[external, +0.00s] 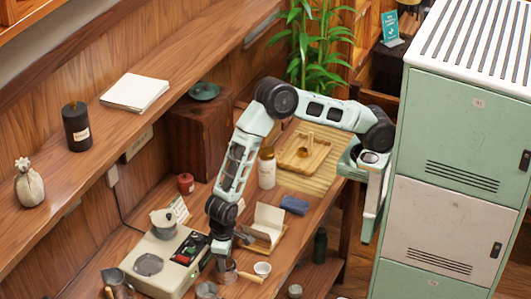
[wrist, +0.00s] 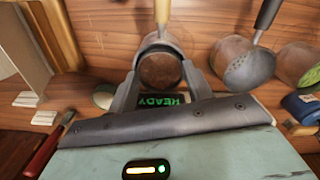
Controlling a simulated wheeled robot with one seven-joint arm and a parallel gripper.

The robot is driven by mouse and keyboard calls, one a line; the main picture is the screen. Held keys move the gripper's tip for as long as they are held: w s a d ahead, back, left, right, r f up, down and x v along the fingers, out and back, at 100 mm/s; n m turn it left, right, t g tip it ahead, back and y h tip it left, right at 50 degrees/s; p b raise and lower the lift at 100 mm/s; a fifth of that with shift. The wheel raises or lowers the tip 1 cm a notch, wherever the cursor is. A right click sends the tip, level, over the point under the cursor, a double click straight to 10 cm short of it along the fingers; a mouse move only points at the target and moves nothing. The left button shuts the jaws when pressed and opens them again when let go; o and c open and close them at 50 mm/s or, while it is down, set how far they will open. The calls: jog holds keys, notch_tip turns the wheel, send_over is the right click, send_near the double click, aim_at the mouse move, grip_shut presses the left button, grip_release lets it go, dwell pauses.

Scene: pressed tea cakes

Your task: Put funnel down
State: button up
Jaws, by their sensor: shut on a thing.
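The thing in my gripper is a round metal piece (wrist: 160,68) with a brown round face and a pale wooden handle; I take it as the funnel. In the wrist view my gripper (wrist: 160,85) has one finger on each side of it. In the external view my gripper (external: 224,270) is low over the table, just right of the cream machine. The funnel's wooden handle (external: 251,277) points right there, and the rest is mostly hidden. I cannot tell whether the funnel touches the table.
The cream machine (external: 143,275) with a pot and dark panel is close left. A small white cup (external: 262,268) stands close right of the handle. A perforated ladle (wrist: 250,72) and jars (wrist: 297,62) are at right in the wrist view. A wooden stand (external: 264,239) is behind.

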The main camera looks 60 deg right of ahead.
jog(key=o, duration=1.1)
jog(key=shift+d+f, duration=0.1)
jog(key=shift+f, duration=0.1)
jog(key=shift+r+p, duration=0.3)
jog(key=shift+r, duration=0.1)
notch_tip(320, 180, up, 12)
jog(key=b, duration=0.2)
jog(key=shift+b, duration=0.3)
jog(key=s+d+r+n, duration=0.1)
jog(key=s+d, duration=0.3)
jog(key=d, duration=0.5)
jog(key=s+d+r+n, duration=0.2)
jog(key=s+d+r, duration=0.1)
jog(key=d, duration=0.6)
jog(key=s+d+r+n, duration=0.1)
jog(key=s+d+r, duration=0.1)
jog(key=s+d, duration=0.3)
jog(key=shift+d+r+n+y, duration=0.15)
jog(key=shift+d+n, duration=0.05)
jog(key=shift+d, duration=0.8)
jog(key=shift+d+r+n+y, duration=0.1)
jog(key=shift+d+n+y, duration=0.1)
jog(key=shift+d, duration=0.8)
